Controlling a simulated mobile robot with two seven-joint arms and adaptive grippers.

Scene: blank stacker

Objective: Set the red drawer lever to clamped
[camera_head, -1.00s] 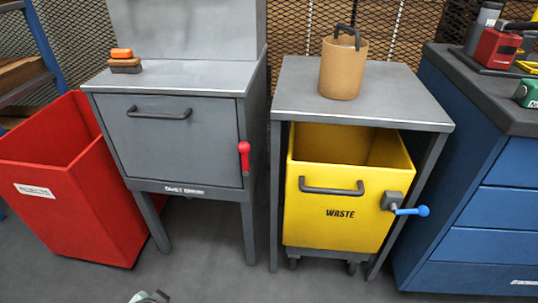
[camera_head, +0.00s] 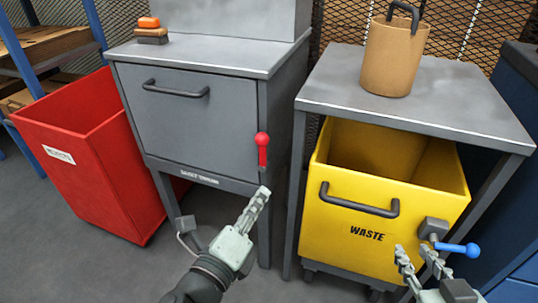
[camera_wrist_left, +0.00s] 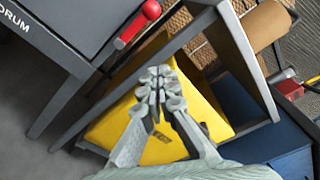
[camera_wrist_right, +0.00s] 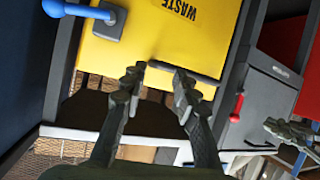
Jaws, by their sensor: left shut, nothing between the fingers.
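The red lever (camera_head: 263,152) stands upright at the right edge of the grey drawer front (camera_head: 200,115), its ball end on top. It also shows in the left wrist view (camera_wrist_left: 131,29). My left gripper (camera_head: 264,190) is shut and empty, its tips below the lever in the head view and apart from it in the left wrist view, where the gripper (camera_wrist_left: 157,74) points over the yellow bin. My right gripper (camera_head: 414,250) is open and empty in front of the yellow bin's right side. The lever also shows in the right wrist view (camera_wrist_right: 237,107).
A yellow waste bin (camera_head: 340,235) with a blue-knobbed lever (camera_head: 457,248) sits under a grey table (camera_head: 440,105) to the right. A tan bucket (camera_head: 393,60) stands on that table. A red bin (camera_head: 90,185) is left of the drawer cabinet. A narrow gap separates cabinet and table.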

